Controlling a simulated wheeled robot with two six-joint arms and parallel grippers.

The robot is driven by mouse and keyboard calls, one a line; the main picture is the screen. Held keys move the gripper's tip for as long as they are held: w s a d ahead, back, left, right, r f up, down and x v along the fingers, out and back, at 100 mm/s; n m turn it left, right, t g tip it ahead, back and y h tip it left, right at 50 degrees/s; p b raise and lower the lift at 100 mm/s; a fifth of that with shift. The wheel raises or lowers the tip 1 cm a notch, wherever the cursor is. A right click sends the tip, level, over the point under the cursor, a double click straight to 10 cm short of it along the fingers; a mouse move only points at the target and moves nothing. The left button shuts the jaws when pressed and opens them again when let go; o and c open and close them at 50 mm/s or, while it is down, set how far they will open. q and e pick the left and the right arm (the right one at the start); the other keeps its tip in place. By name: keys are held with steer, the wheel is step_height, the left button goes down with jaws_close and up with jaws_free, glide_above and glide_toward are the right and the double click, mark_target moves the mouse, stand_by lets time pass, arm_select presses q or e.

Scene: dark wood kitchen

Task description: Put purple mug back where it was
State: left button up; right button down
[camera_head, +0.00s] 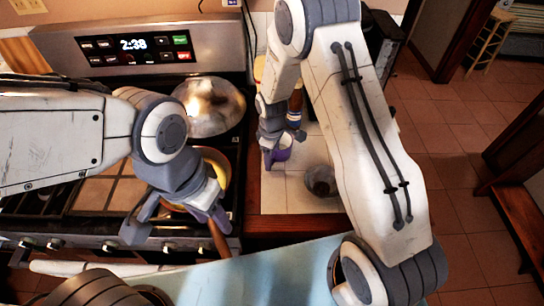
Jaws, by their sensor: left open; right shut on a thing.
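The purple mug (281,151) is at the left part of the white-tiled counter, right of the stove. My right gripper (268,155) reaches down from above and is shut on the mug, covering part of it. I cannot tell whether the mug touches the counter. My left gripper (178,226) is open over the front of the stove, its fingers spread to either side. Nothing shows held between them.
A shiny metal lid or pan (210,106) sits on the stove. A yellow pan (224,168) with a brown handle is partly behind my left gripper. A dark round object (320,181) stands on the counter (285,194), right of the mug. A bottle (295,108) stands behind.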

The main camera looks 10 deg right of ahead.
steer(key=shift+f, duration=0.1)
steer(key=shift+f, duration=0.15)
steer(key=shift+c, duration=1.2)
jaws_free()
steer(key=shift+r, duration=0.2)
